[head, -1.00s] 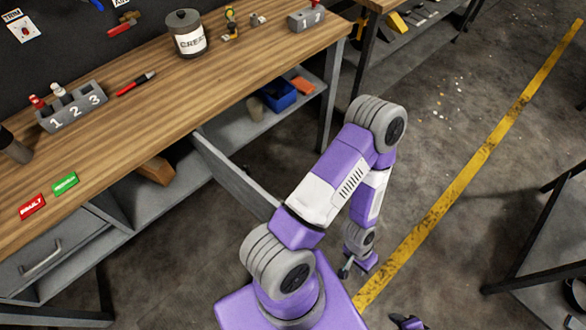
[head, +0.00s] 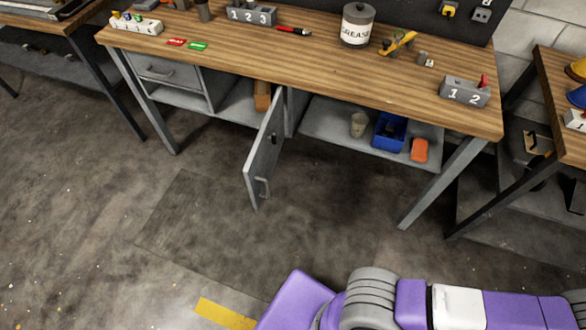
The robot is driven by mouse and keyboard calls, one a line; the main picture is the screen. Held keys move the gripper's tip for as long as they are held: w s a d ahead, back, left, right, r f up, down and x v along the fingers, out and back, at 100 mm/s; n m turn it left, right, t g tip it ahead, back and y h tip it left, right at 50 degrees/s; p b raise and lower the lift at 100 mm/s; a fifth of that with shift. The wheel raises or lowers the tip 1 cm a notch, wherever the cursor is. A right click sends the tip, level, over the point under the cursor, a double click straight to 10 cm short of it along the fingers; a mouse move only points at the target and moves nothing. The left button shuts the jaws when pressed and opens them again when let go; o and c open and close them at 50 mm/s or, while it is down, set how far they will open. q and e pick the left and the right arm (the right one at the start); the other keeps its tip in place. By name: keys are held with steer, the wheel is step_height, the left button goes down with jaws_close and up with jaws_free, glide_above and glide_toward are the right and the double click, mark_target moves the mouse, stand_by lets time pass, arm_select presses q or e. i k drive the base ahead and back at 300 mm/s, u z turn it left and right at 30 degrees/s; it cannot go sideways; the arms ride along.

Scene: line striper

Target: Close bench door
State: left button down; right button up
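The bench door (head: 263,158) is a grey panel below the wooden bench (head: 310,62), in the middle of the head view. It stands open, swung out from the bench front toward me, with a bar handle (head: 263,187) near its free edge. The open compartment left of its hinge shows an orange-brown block (head: 262,96). A purple and white arm of mine crosses the bottom right, well apart from the door. Neither gripper shows in the current view.
The right shelf holds a blue bin (head: 390,132), a beige cup (head: 358,124) and an orange item (head: 419,150). A grey drawer (head: 167,72) is shut at left. Bench legs (head: 440,183) stand at both ends. Another bench (head: 560,100) is at right. The floor (head: 190,210) before the door is clear.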

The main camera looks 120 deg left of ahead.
mark_target(258, 171)
steer(key=u, duration=4.4)
steer(key=i, duration=0.45)
steer(key=u, duration=0.05)
steer(key=k, duration=0.95)
steer(key=z, duration=1.7)
steer(key=i, duration=1.4)
steer(key=u, duration=1.45)
